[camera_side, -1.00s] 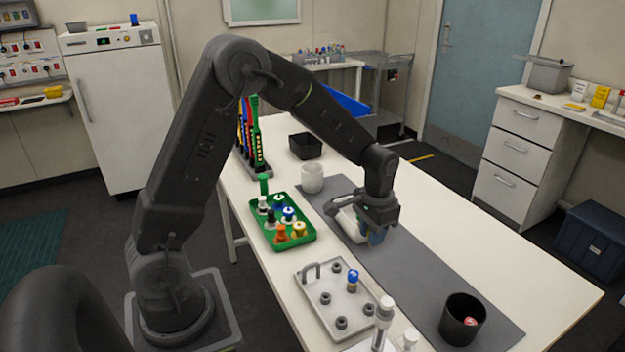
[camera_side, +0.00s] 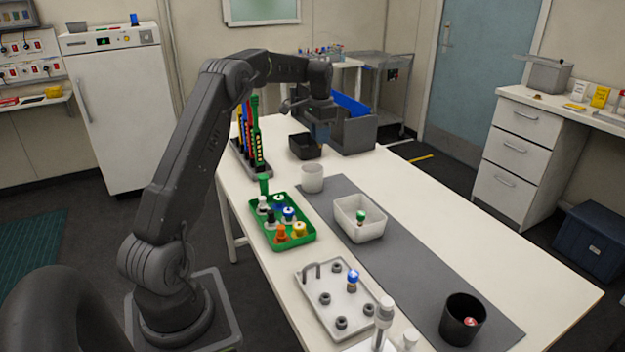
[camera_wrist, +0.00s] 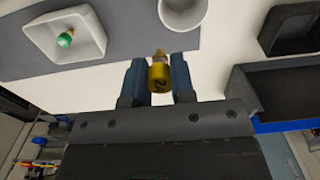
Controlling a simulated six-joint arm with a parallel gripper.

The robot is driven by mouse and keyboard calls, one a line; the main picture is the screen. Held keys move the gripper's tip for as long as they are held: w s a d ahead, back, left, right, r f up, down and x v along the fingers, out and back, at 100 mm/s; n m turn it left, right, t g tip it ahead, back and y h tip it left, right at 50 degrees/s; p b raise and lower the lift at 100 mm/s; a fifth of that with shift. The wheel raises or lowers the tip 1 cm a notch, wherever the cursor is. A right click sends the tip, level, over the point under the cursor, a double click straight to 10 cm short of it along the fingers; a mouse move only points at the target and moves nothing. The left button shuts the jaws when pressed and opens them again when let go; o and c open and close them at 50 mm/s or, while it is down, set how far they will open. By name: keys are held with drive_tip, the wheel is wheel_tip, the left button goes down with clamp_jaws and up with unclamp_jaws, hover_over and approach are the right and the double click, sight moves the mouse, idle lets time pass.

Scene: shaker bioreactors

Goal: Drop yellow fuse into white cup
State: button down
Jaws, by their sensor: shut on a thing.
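My gripper (camera_wrist: 157,77) is shut on a yellow fuse (camera_wrist: 158,79), held between its two blue fingers in the wrist view. In the side view my gripper (camera_side: 321,137) is raised at the far part of the table, above and behind the white cup. The held fuse cannot be made out there. The white cup (camera_side: 312,180) stands upright on the table at the back edge of the grey mat. It also shows in the wrist view (camera_wrist: 182,13) at the top, beyond the fuse tip and apart from it.
A white square bin (camera_side: 347,223) with a green-topped item stands on the grey mat (camera_side: 415,267). A black bin (camera_side: 300,155) and a grey-blue bin (camera_side: 362,135) stand behind the cup. A green tray (camera_side: 266,240) of several items and a rack (camera_side: 262,172) are left. A black cup (camera_side: 449,320) is in front.

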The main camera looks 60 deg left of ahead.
drive_tip(key=shift+s+a+f, duration=0.1)
drive_tip(key=shift+a+f, duration=0.2)
drive_tip(key=shift+f, duration=0.6)
drive_tip(key=shift+s+a+f, duration=0.15)
drive_tip(key=shift+a+f, duration=0.15)
drive_tip(key=shift+f, duration=0.6)
drive_tip(key=shift+s+a+f, duration=0.1)
drive_tip(key=shift+a+f, duration=0.2)
drive_tip(key=shift+f, duration=0.6)
drive_tip(key=c, duration=0.9)
unclamp_jaws()
wheel_tip(320, 180, up, 14)
drive_tip(key=shift+f, duration=0.1)
